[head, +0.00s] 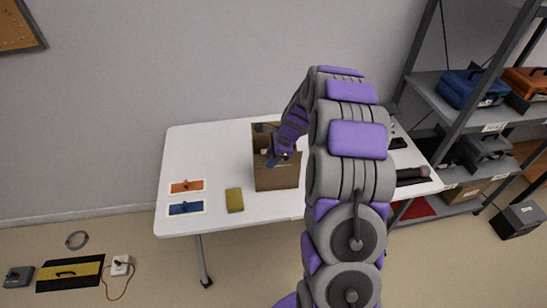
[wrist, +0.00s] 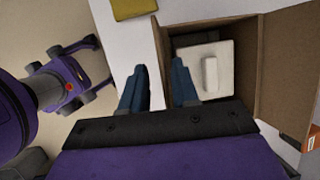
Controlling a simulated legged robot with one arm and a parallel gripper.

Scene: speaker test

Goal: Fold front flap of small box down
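The small brown cardboard box (head: 276,179) stands on the white table, with its top open. In the wrist view the box (wrist: 284,60) is at the right, and a white square piece with a raised bar (wrist: 208,70) lies inside. My gripper (head: 279,159) is at the box's front upper edge. In the wrist view my gripper's two blue fingers (wrist: 161,88) are apart, one outside the box and one over its inside. The front cardboard edge (wrist: 160,45) runs up between them. I cannot tell whether either finger touches it. My arm hides the box's right side in the head view.
The white table (head: 230,222) also holds an orange card (head: 187,186), a blue card (head: 186,209) and a yellow block (head: 235,200) left of the box. A dark handheld thing (head: 410,175) lies at the right. Metal shelves (head: 440,100) stand beyond the table's right end.

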